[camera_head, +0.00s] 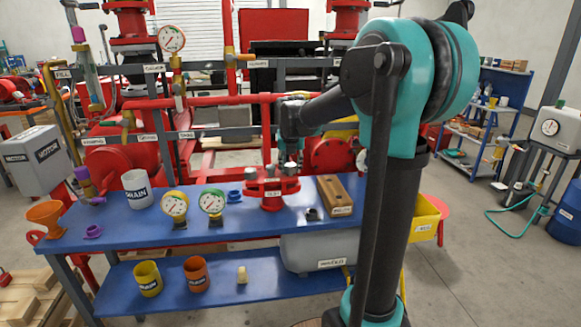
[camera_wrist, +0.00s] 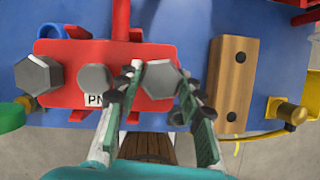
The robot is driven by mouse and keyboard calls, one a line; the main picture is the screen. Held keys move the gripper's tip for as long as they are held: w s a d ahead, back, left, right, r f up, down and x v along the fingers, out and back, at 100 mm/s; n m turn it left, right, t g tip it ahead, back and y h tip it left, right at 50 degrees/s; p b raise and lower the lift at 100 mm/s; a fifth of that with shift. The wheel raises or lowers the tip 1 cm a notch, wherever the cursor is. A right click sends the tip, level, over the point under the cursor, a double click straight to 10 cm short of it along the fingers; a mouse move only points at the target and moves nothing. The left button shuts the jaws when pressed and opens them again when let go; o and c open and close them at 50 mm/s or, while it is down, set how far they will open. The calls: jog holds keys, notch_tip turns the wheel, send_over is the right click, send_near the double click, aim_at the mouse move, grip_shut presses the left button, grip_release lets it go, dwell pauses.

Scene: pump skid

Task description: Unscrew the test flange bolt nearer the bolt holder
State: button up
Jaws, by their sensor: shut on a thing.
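The red test flange (camera_head: 270,200) stands on the blue bench top. In the wrist view the flange (camera_wrist: 65,105) carries a grey hex bolt (camera_wrist: 38,74) at its left end, a round grey stud (camera_wrist: 95,78) in the middle and another hex bolt (camera_wrist: 163,76) at its right end. The right bolt is the one nearer the wooden bolt holder (camera_wrist: 233,75), which has two dark holes. My gripper (camera_wrist: 160,84) is shut on this right bolt, with a finger on either side of its head.
Two gauges, yellow (camera_head: 174,207) and green (camera_head: 211,204), and a white drain cup (camera_head: 137,190) stand left of the flange. A blue ring (camera_head: 234,195) is close to its left side. Red pipes (camera_head: 200,101) run behind the bench. A yellow bin (camera_head: 424,218) is at the right.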

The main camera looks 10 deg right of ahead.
jog(key=shift+a, duration=0.1)
jog(key=o, duration=1.3)
jog(key=shift+c, duration=0.2)
jog(key=shift+r, duration=0.1)
jog(key=v, duration=1.1)
jog(key=shift+s+r, duration=0.2)
jog(key=shift+r, duration=0.15)
